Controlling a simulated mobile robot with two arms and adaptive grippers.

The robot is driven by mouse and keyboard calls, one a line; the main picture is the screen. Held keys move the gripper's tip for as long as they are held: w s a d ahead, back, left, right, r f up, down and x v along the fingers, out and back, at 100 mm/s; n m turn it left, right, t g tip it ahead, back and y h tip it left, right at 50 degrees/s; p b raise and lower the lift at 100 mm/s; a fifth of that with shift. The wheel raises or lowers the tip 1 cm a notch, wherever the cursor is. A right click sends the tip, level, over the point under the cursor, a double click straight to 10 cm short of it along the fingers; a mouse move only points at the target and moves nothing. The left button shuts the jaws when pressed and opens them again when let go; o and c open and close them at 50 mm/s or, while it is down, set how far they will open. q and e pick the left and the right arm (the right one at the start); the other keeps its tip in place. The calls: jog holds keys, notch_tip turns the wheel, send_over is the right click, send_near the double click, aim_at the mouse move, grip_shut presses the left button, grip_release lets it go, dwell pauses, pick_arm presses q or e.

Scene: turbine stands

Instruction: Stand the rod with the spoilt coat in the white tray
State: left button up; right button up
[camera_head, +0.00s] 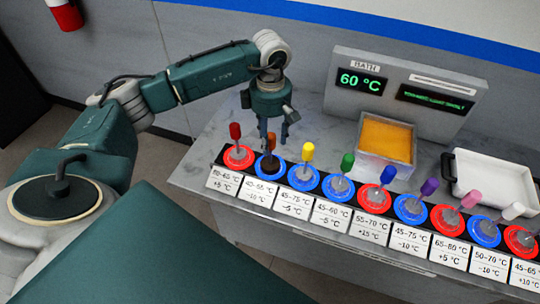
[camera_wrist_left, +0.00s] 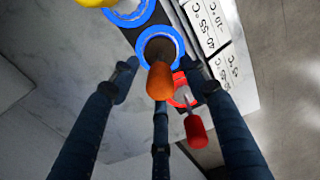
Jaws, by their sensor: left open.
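The orange-handled rod (camera_head: 271,141) stands in a blue-ringed holder, second from the left in the row. A dark brown area shows around its base, unlike the pale bases of its neighbours. My left gripper (camera_head: 274,135) points down over this rod, open, its fingers around the orange handle without clear contact. In the left wrist view the orange handle (camera_wrist_left: 160,80) lies between the spread fingers (camera_wrist_left: 158,72). The white tray (camera_head: 495,178) is at the right of the counter and looks empty. My right gripper is not in view.
A red-handled rod (camera_head: 235,131) stands close left and a yellow-handled one (camera_head: 308,152) close right. Several more rods continue rightward, with labels in front. The bath (camera_head: 386,138) with amber contents and a 60 °C display stands behind the row, left of the tray.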

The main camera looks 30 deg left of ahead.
pick_arm(q)
jog(key=shift+b, duration=0.3)
dwell(0.5)
jog(key=shift+c, duration=0.6)
jog(key=shift+r, duration=0.1)
grip_shut()
